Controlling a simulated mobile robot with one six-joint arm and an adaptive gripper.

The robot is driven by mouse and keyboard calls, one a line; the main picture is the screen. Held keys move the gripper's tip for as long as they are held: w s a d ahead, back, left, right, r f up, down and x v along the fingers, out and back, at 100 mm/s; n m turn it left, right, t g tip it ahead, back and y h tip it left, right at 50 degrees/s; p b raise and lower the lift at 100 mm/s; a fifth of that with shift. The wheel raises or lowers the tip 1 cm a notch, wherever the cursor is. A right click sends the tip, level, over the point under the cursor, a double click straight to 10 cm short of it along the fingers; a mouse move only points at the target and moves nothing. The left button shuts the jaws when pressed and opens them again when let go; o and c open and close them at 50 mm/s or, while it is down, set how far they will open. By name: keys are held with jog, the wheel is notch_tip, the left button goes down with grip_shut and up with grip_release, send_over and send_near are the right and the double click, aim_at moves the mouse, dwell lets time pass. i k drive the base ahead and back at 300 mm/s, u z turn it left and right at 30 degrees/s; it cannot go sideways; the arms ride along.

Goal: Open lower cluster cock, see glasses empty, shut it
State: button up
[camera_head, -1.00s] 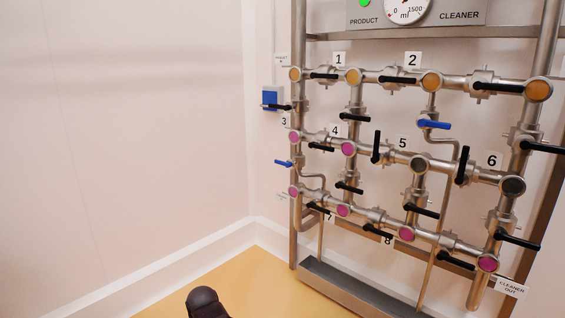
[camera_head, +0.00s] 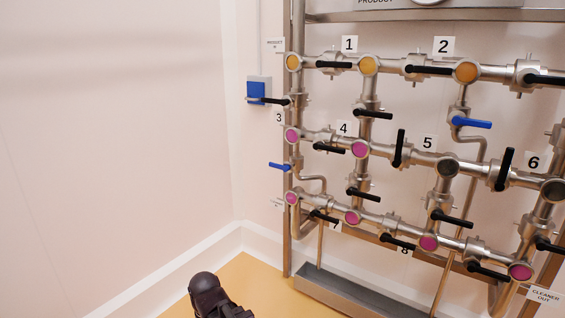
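Two blue-handled cocks show on the pipe frame. The lower blue cock (camera_head: 279,167) is at the left upright, its handle roughly level. The higher blue cock (camera_head: 472,124) hangs under the second top-row joint, its handle also roughly level. Both have thin pipes leading down. The round glasses are pink in the lower part, such as the left one (camera_head: 291,198), the middle one (camera_head: 353,217) and the right one (camera_head: 520,271). Two glasses are dark grey, one under label 5 (camera_head: 447,167) and one under label 6 (camera_head: 553,190). My gripper's fingers are not visible.
A dark rounded part of my arm shows at the bottom. Top-row glasses are amber (camera_head: 368,65). Black handles 5 (camera_head: 400,148) and 6 (camera_head: 504,169) stand upright across their pipe. A grey trough (camera_head: 350,292) lies below. The floor and wall at left are clear.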

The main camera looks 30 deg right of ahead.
aim_at(287, 168)
jog(key=z, duration=0.35)
jog(key=i, duration=1.1)
jog(key=z, duration=0.25)
